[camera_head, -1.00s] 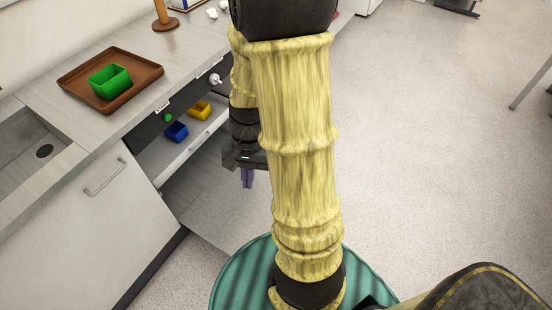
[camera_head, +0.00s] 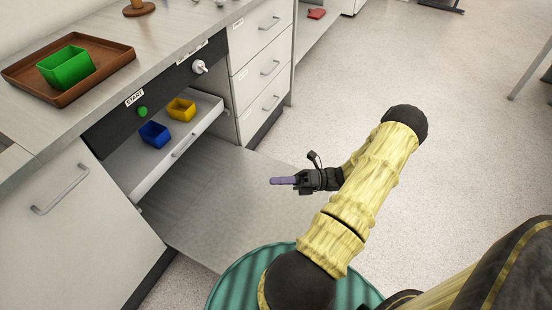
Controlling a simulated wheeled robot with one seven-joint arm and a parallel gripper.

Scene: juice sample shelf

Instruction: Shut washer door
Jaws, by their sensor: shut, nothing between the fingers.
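The washer door (camera_head: 225,205) is a flat grey panel. It is folded down and lies open, low in front of the washer. Above it, a white rack (camera_head: 172,160) sticks part way out of the washer, with a blue box (camera_head: 154,134) and a yellow box (camera_head: 181,110) on it. The washer's dark front panel (camera_head: 166,92) has a green button (camera_head: 142,112) under a START label and a white knob (camera_head: 199,67). My gripper (camera_head: 283,181) has purple fingers, is shut and empty, and points left. In the picture it overlaps the door's right part; its height above the door is unclear.
A brown tray (camera_head: 112,63) with a green box (camera_head: 66,67) stands on the counter (camera_head: 165,35). A white cabinet (camera_head: 75,225) is left of the washer and drawers (camera_head: 262,68) are right of it. The floor (camera_head: 400,75) to the right is open.

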